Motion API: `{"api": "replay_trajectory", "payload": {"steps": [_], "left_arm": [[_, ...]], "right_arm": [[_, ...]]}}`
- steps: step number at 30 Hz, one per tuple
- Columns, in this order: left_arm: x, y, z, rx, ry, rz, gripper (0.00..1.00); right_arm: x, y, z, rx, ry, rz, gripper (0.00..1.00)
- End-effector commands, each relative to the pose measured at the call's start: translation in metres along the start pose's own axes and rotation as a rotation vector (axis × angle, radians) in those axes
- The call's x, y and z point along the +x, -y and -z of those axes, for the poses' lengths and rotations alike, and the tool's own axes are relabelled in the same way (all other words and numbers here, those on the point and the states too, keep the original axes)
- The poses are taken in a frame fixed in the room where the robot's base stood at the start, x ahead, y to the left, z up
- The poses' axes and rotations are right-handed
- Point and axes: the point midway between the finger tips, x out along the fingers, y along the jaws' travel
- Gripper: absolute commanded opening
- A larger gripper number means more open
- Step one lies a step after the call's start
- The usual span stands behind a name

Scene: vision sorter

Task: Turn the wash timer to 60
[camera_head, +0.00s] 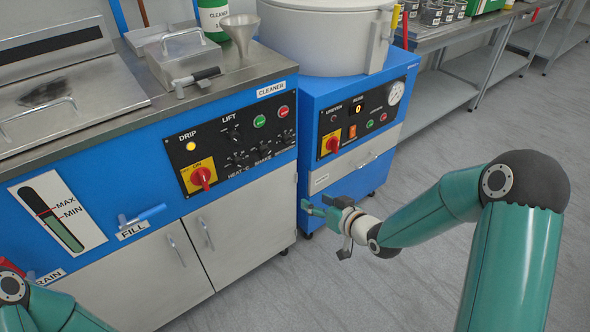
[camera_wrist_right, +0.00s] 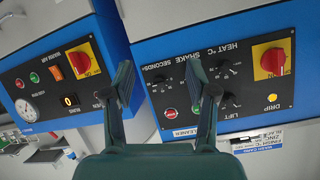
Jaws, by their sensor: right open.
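In the right wrist view the same panel (camera_wrist_right: 215,85) appears upside down, with the label SHAKE SECONDS above small knobs. No knob is clearly labelled wash, and the dial settings are too small to read. My right gripper (camera_head: 311,208) is open and empty in front of the gap between the machines, apart from the panel. Its fingers also show in the right wrist view (camera_wrist_right: 160,75). My left gripper is out of view.
A yellow-red switch (camera_head: 202,177) and a lit DRIP lamp (camera_head: 190,146) are on the cleaner panel. A second blue machine (camera_head: 350,120) with a gauge stands to the right. A FILL handle (camera_head: 145,215) sticks out in front. The floor (camera_head: 350,285) at the right is clear.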

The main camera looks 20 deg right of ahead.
Motion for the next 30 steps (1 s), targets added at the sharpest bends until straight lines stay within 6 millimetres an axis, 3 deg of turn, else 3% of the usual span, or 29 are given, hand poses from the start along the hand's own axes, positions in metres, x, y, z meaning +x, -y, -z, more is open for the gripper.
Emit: {"api": "replay_trajectory", "payload": {"steps": [1,6,9,17,23,30], "left_arm": [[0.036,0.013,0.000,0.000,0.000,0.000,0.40],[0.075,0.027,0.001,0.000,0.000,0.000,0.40],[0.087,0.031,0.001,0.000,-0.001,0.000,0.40],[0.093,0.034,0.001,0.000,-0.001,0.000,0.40],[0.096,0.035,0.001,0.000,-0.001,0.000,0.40],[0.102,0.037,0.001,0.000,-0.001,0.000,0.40]], "right_arm": [[0.009,-0.016,0.000,-0.046,-0.083,0.006,0.57],[0.002,-0.031,0.041,-0.178,-0.283,0.048,0.57],[-0.005,-0.033,0.055,-0.231,-0.348,0.066,0.57],[-0.002,-0.030,0.073,-0.271,-0.397,0.085,0.57],[0.027,-0.025,0.083,-0.270,-0.395,0.086,0.57],[0.076,-0.017,0.101,-0.269,-0.394,0.087,0.57]]}}
